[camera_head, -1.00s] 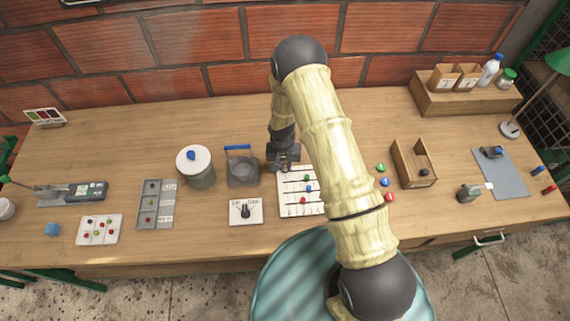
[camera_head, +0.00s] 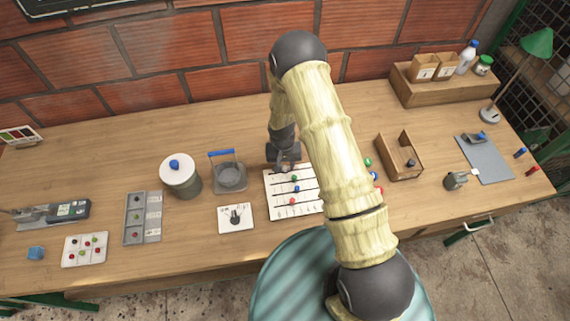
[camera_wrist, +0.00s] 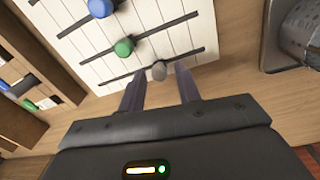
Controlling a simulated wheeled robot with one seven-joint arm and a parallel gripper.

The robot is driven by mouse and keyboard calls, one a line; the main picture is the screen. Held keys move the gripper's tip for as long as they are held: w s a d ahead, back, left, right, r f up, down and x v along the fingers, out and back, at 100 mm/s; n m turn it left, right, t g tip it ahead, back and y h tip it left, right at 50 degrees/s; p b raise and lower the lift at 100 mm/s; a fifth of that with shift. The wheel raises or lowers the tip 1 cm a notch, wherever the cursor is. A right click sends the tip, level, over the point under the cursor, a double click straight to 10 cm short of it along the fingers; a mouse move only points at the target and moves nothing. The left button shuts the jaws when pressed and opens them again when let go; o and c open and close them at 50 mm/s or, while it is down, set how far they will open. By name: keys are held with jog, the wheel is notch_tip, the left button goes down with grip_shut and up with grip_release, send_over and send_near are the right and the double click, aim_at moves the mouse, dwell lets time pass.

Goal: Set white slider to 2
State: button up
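The white slider board (camera_head: 273,207) lies on the table in front of my gripper, with dark slots and a row of marks along its front edge too small to read. In the wrist view the greyish-white slider knob (camera_wrist: 159,70) sits on the slot nearest my gripper, partway along it. My gripper (camera_wrist: 160,72) is open, with one fingertip on each side of this knob and a small gap to it. Green (camera_head: 294,178), blue (camera_head: 296,189) and red (camera_head: 292,201) knobs sit on the other slots. My arm hides the board's right part.
A blue-handled grey container (camera_head: 230,179) and a lidded pot (camera_head: 181,180) stand left of the board. A dial panel (camera_head: 236,218) lies at its front left. A wooden box (camera_head: 400,155) stands to the right. The table behind is mostly clear.

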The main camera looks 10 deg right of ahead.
jog(key=shift+o, duration=0.2)
notch_tip(320, 180, up, 17)
jog(key=b, duration=0.4)
jog(key=shift+a+r, duration=0.2)
jog(key=shift+a, duration=0.15)
dwell(0.5)
jog(key=s+d+r+t, duration=0.1)
jog(key=s+d+r, duration=0.4)
jog(key=s, duration=0.3)
jog(key=s+d+r+t, duration=0.1)
jog(key=s+d+r, duration=0.4)
jog(key=s, duration=0.3)
jog(key=shift+d+n+t+y, duration=0.25)
jog(key=shift+n+t+y, duration=0.05)
jog(key=shift+n, duration=0.1)
